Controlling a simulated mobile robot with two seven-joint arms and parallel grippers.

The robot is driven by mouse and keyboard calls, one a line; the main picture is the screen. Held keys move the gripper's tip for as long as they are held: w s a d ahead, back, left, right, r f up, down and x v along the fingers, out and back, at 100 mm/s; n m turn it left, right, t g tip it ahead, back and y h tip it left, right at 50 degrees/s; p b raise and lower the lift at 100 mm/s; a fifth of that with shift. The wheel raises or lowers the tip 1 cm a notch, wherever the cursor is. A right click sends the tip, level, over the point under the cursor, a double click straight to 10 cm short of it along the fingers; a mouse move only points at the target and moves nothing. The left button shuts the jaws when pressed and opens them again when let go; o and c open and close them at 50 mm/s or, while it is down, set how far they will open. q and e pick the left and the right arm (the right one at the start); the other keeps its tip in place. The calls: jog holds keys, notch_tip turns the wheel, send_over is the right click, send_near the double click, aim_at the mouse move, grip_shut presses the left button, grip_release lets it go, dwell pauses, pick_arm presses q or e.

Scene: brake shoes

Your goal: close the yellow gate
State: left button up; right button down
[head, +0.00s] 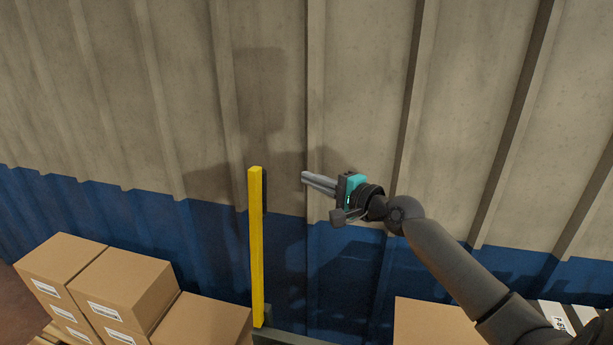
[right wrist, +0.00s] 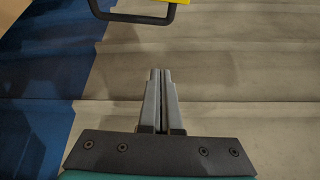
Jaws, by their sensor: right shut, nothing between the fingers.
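A yellow upright bar (head: 256,245), which looks like part of the yellow gate, stands left of centre in the head view, in front of the wall. Its lower end meets a dark grey piece at the bottom edge. My right gripper (head: 306,178) is shut and empty, to the right of the bar's upper end and apart from it in the picture. In the right wrist view, my shut fingers (right wrist: 161,72) point toward a dark handle-like loop (right wrist: 140,18) with a yellow piece (right wrist: 178,1) at the top edge. The rest of the gate is out of view. My left gripper is not in view.
A corrugated wall (head: 360,70), beige above and blue below, fills the background. Several cardboard boxes (head: 125,285) are stacked at the lower left. Another box (head: 435,322) stands at the lower right, near a white item (head: 557,317). The space around the gripper looks free.

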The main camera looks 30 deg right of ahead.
jog(key=r+x, duration=0.1)
jog(key=x, duration=0.8)
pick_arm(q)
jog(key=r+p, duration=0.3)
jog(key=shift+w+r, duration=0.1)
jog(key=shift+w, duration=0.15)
pick_arm(e)
jog(key=s+a, duration=0.2)
jog(key=a, duration=0.1)
jog(key=shift+s+a+f, duration=0.1)
jog(key=shift+s+a, duration=0.1)
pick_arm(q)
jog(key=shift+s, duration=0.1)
pick_arm(e)
jog(key=shift+s+a, duration=0.1)
